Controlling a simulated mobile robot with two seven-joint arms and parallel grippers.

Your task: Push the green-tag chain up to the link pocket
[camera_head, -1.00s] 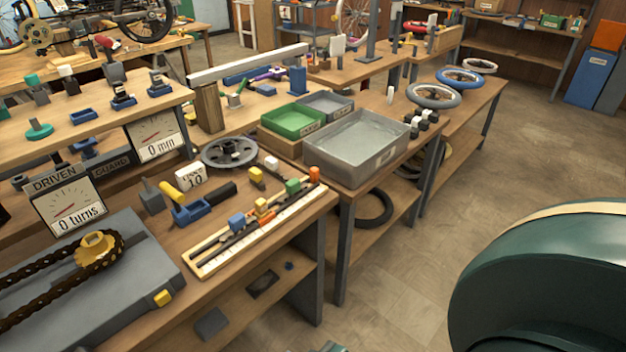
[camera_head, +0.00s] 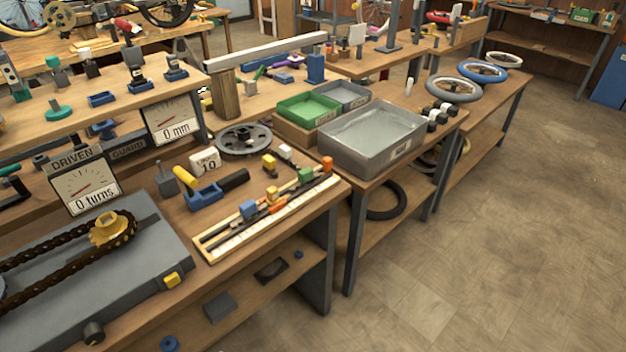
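A long pale measuring board (camera_head: 268,219) with dark strips and small coloured blocks lies along the front of the near workbench. A green block (camera_head: 305,175) sits near its right end, beside an orange-red block (camera_head: 327,163). A blue block (camera_head: 248,209) and a yellow block (camera_head: 271,194) sit further left on it. The chain belonging to the green tag is too small to make out, and I cannot tell which part is the link pocket. A large dark chain (camera_head: 50,245) loops around a golden sprocket (camera_head: 109,230) on a grey plate at left. Neither gripper is in view.
A blue tool with a yellow handle (camera_head: 203,194), a "10" sign (camera_head: 205,163) and a grey chainring (camera_head: 244,140) stand behind the board. A grey metal tray (camera_head: 372,165) and a green tray (camera_head: 296,111) are further right. Dials (camera_head: 86,188) read 0. Floor at right is clear.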

